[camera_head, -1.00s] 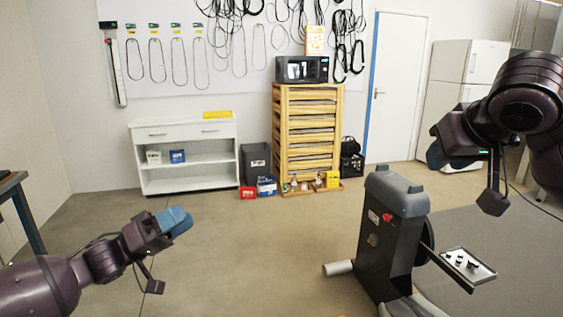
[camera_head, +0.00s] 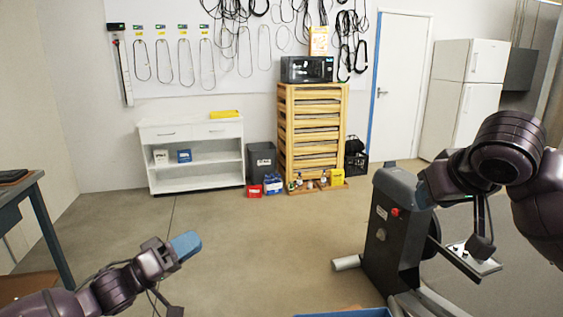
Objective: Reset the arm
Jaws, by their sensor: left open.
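My left arm comes in at the lower left, over bare floor. Its gripper (camera_head: 184,246) points up and right, is open with a blue tip, and holds nothing that I can see. My right arm (camera_head: 507,150) comes in from the right and bends down in front of the dark exercise machine (camera_head: 385,240). Its gripper end (camera_head: 432,192) overlaps the machine's top in the picture. I cannot tell whether it touches, or how its fingers stand.
A white cabinet (camera_head: 193,132) and a wooden crate stack (camera_head: 312,90) stand at the back wall. A dark table (camera_head: 18,190) is at left. A blue edge (camera_head: 345,313) shows at the bottom. The middle floor is clear.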

